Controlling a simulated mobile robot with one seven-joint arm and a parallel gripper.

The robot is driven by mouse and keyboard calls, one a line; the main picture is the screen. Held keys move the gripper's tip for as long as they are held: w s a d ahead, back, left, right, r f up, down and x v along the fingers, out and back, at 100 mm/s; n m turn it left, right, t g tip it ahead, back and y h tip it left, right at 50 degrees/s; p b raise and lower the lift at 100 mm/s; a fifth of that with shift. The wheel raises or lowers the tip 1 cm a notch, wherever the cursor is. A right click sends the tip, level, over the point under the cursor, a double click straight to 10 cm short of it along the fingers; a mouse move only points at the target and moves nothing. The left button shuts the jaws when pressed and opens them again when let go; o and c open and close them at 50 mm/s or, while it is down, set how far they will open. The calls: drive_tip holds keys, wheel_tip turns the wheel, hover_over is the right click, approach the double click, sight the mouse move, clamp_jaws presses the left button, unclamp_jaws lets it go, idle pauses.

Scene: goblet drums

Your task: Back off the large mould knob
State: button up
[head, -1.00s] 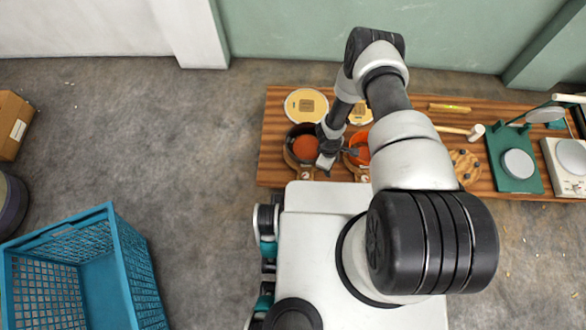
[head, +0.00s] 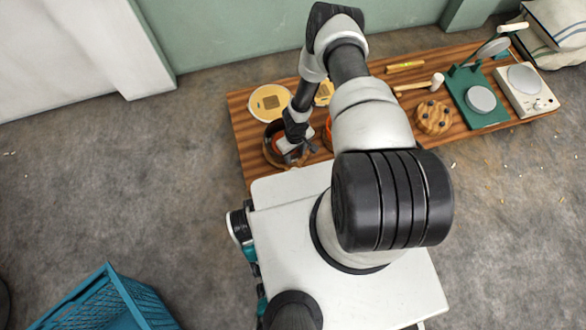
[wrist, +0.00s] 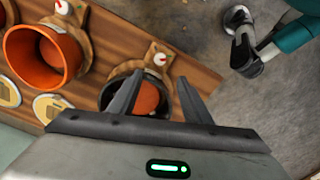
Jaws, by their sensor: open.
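Two round moulds sit on wooden bases on the low bench. The dark-rimmed mould (wrist: 106,96) has an orange-brown inside, and the other is an orange mould (wrist: 40,60) to its left in the wrist view. Each base has a white knob with a red mark: the dark mould's knob (wrist: 159,59) and the orange mould's knob (wrist: 62,7). I cannot tell for certain which mould is the large one. My gripper (wrist: 160,78) is open and empty over the dark mould, its fingertips pointing towards that knob, which shows just beyond the gap. In the head view my gripper (head: 290,152) partly hides the dark mould (head: 269,150).
The wooden bench (head: 245,130) also bears yellow discs (head: 269,103), a mallet (head: 420,86), a round wooden piece with dark knobs (head: 433,117), a green stand (head: 475,100) and a white scale-like device (head: 527,88). A blue crate (head: 110,300) stands on the floor at lower left.

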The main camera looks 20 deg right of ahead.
wheel_tip(320, 180, down, 15)
drive_tip(key=b, duration=0.9)
drive_tip(key=shift+r, duration=0.1)
drive_tip(key=c, duration=1.1)
drive_tip(key=shift+o, duration=0.2)
